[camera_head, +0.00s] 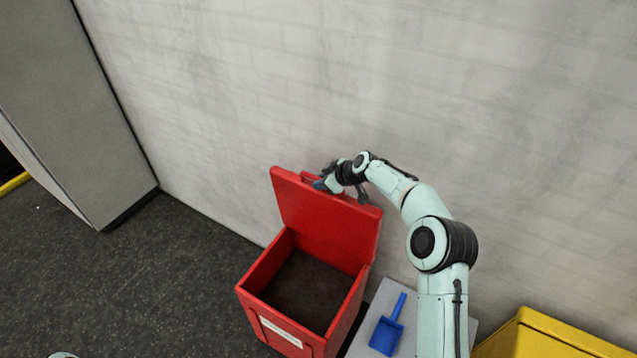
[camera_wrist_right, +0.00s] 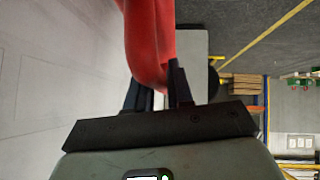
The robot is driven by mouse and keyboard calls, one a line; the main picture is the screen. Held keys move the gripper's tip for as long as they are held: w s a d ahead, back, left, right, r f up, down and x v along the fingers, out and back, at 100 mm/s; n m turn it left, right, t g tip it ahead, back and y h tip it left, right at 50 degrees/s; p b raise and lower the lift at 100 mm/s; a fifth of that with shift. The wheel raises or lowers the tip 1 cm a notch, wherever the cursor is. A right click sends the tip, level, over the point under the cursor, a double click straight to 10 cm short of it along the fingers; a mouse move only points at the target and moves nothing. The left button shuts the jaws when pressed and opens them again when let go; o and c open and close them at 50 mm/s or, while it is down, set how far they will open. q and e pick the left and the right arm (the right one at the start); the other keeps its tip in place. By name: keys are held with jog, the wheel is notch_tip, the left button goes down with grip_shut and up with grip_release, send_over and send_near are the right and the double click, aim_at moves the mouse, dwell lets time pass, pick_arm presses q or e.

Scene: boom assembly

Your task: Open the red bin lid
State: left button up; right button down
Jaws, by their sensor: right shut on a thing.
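The red bin (camera_head: 356,307) stands on the floor near the wall with its top open, and its dark inside shows. Its red lid (camera_head: 320,222) is raised to a steep, nearly upright angle at the back of the bin. My right gripper (camera_head: 321,184) is at the lid's upper edge. In the right wrist view the red lid (camera_wrist_right: 150,40) runs between the fingers of my right gripper (camera_wrist_right: 157,88), which is shut on it. The fingertips are partly hidden in the head view. My left gripper is not in view.
A blue dustpan (camera_head: 387,333) lies on a pale grey surface (camera_head: 365,340) right of the bin. A yellow container (camera_head: 540,335) stands at the lower right. A grey cabinet (camera_head: 75,100) stands at the left. The wall is close behind the lid. The dark floor (camera_head: 170,270) left of the bin is clear.

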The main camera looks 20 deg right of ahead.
jog(key=shift+a, duration=0.1)
jog(key=c, duration=1.1)
grip_release()
jog(key=shift+r, duration=0.1)
jog(key=shift+s+d+r, duration=0.2)
jog(key=shift+s, duration=0.05)
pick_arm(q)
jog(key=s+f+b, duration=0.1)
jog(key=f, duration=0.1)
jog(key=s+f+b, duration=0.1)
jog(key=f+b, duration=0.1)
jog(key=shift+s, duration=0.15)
pick_arm(e)
jog(key=v, duration=1.2)
jog(key=shift+s+r, duration=0.2)
jog(key=shift+s, duration=0.05)
